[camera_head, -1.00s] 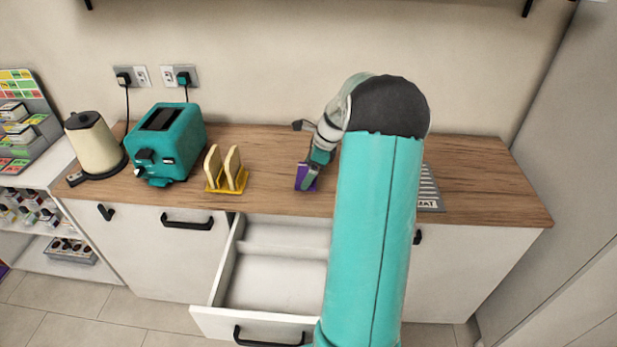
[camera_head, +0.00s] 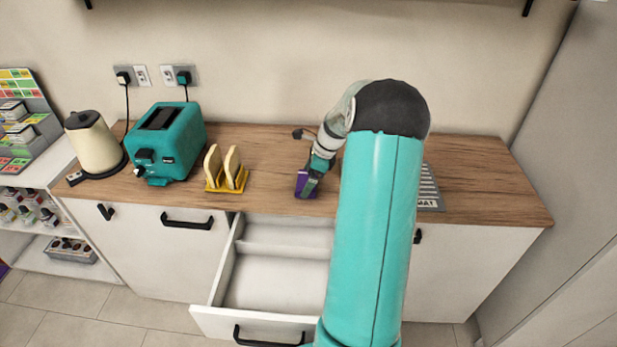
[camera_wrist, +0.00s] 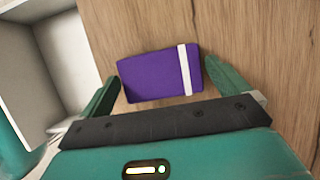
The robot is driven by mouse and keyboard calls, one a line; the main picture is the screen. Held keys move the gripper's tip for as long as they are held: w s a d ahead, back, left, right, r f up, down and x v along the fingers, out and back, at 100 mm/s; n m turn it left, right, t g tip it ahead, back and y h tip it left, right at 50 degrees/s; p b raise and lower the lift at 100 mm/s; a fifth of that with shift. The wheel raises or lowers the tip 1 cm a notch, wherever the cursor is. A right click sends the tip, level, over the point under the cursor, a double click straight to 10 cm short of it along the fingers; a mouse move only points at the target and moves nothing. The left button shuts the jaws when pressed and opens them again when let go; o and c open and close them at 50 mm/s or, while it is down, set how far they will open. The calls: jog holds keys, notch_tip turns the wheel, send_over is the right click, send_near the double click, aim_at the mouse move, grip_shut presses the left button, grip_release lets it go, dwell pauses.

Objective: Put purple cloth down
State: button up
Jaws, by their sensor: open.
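The purple cloth (camera_wrist: 153,76) is a folded rectangle with a white stripe near its right end. It lies flat on the wooden countertop (camera_wrist: 240,30) in the wrist view. In the head view the purple cloth (camera_head: 301,183) shows near the counter's front edge, partly hidden by my gripper (camera_head: 312,186). In the wrist view my gripper (camera_wrist: 165,88) is open, with one green finger at each side of the cloth. Whether the fingers touch the cloth is hard to tell.
An open, empty-looking drawer (camera_head: 275,283) juts out below the counter. A yellow toast rack (camera_head: 226,182) with two slices stands left of the cloth. A teal toaster (camera_head: 168,143) and a cream kettle (camera_head: 93,145) are farther left. A striped mat (camera_head: 430,190) lies at right.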

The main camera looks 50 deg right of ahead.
jog(key=v, duration=1.2)
jog(key=w+a+r+n+h, duration=0.15)
jog(key=a+r+n, duration=0.4)
jog(key=a, duration=0.55)
jog(key=s+a+r+n, duration=0.1)
jog(key=a+r+n, duration=0.1)
jog(key=a+n, duration=0.35)
jog(key=a+r+n, duration=0.2)
jog(key=a+r, duration=0.1)
jog(key=a, duration=0.5)
jog(key=s+a+n+t+h, duration=0.1)
jog(key=s+a+n+t, duration=0.1)
jog(key=s+a+n, duration=1.2)
jog(key=a+n, duration=0.1)
jog(key=a, duration=0.3)
jog(key=shift+s, duration=0.15)
jog(key=shift+f, duration=0.15)
